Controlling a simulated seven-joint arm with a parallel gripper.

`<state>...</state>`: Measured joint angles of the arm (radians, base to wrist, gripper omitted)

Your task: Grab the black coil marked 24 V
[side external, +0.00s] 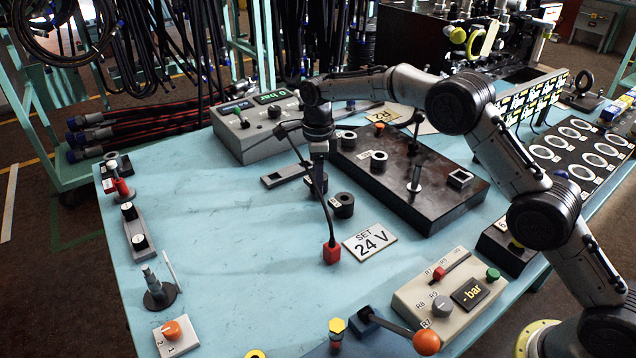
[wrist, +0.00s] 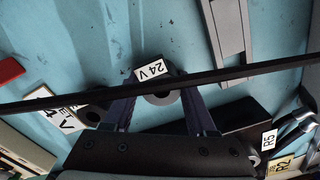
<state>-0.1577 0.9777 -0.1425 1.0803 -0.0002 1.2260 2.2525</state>
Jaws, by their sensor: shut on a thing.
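The black coil with the white 24 V label (wrist: 152,70) is a short ring with a grey bore, between my two fingertips in the wrist view. My gripper (wrist: 160,100) is shut on it, one finger on each side. In the side view my gripper (side external: 317,168) points straight down, with the dark coil (side external: 317,185) at its tips. I cannot tell whether the coil touches the table. A second black coil (side external: 344,205) stands to its right, apart from it.
A black cable (side external: 321,195) with a red plug (side external: 331,253) hangs in front of my gripper; a dark line crosses the wrist view. A black manifold block (side external: 445,205) stands close on the right and a grey box (side external: 250,146) behind. The left middle of the blue table is clear.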

